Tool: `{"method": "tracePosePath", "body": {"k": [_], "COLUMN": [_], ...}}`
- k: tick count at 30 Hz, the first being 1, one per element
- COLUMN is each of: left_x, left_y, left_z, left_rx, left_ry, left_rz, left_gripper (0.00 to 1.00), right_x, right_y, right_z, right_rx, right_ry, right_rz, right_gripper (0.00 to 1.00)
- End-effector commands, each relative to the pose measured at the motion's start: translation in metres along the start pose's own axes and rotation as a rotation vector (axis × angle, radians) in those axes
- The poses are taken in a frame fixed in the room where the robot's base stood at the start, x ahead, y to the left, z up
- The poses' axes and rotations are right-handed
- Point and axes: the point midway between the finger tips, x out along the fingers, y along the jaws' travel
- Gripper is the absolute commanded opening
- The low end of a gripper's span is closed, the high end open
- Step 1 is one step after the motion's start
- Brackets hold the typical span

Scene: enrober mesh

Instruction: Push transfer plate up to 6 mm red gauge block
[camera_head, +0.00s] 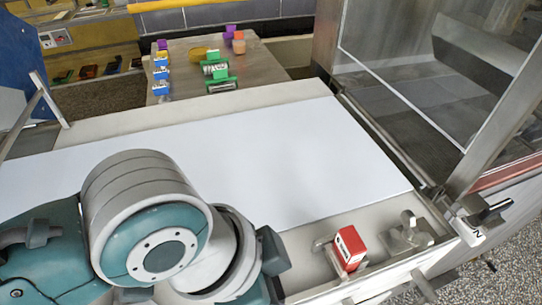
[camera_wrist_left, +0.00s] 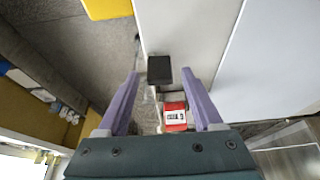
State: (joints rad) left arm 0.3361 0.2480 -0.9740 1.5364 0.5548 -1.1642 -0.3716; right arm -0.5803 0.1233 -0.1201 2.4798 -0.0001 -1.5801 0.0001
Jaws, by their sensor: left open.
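The red gauge block (camera_head: 350,246) has a white label and stands on the pale ledge at the front right, beside a metal bracket (camera_head: 408,236). In the left wrist view the red block (camera_wrist_left: 175,116) appears between the purple fingers of my left gripper (camera_wrist_left: 166,82). That gripper is open, and I see no contact with the block. In the head view my left arm covers the lower left and hides its gripper. I cannot tell for sure which part is the transfer plate. My right gripper is not in view.
A wide white belt surface (camera_head: 250,160) lies clear behind the ledge. A clear-panelled metal housing (camera_head: 420,80) stands at the right. A table (camera_head: 185,53) with several small coloured items is at the back. A black block (camera_wrist_left: 160,69) shows beyond my fingers in the wrist view.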

Motion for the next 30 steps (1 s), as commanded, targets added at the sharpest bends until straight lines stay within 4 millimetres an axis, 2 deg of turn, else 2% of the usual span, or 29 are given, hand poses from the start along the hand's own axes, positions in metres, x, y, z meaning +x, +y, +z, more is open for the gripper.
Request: {"method": "tracePosePath", "body": {"k": [15, 20, 30], "left_x": [-0.086, -0.096, -0.096], "left_y": [-0.001, 0.0, 0.0], "left_z": [0.0, 0.0, 0.0], "left_rx": [0.0, 0.001, 0.0], "left_ry": [0.001, 0.0, 0.0], "left_rz": [-0.003, 0.0, 0.0], "left_gripper": [0.68, 0.68, 0.68], "right_x": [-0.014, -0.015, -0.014], "right_y": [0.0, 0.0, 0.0], "right_z": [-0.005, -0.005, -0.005], "right_rx": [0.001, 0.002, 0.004], "right_ry": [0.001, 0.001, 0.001], "right_rz": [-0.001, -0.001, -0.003], "right_gripper": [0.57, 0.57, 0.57]}}
